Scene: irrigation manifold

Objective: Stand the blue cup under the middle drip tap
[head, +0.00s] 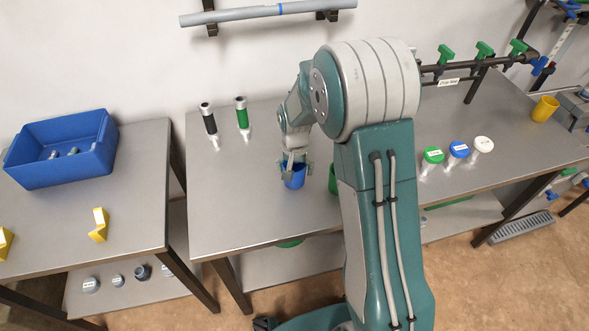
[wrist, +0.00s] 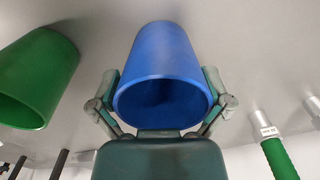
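The blue cup (head: 294,178) is at the middle table's front half, between the fingers of my gripper (head: 293,165). In the wrist view the blue cup (wrist: 162,65) has its open mouth toward the camera. The fingers of my gripper (wrist: 161,98) lie against both its sides, shut on it. I cannot tell whether its base touches the table. The middle drip tap (head: 484,50) has a green handle, between two similar taps on a dark pipe at the back right.
A green cup (wrist: 38,80) stands beside the blue one, mostly hidden by my arm in the head view. A yellow cup (head: 545,108) stands at the far right. Capped bottles (head: 459,151) stand before the manifold. Black and green tubes (head: 242,116) stand behind my gripper.

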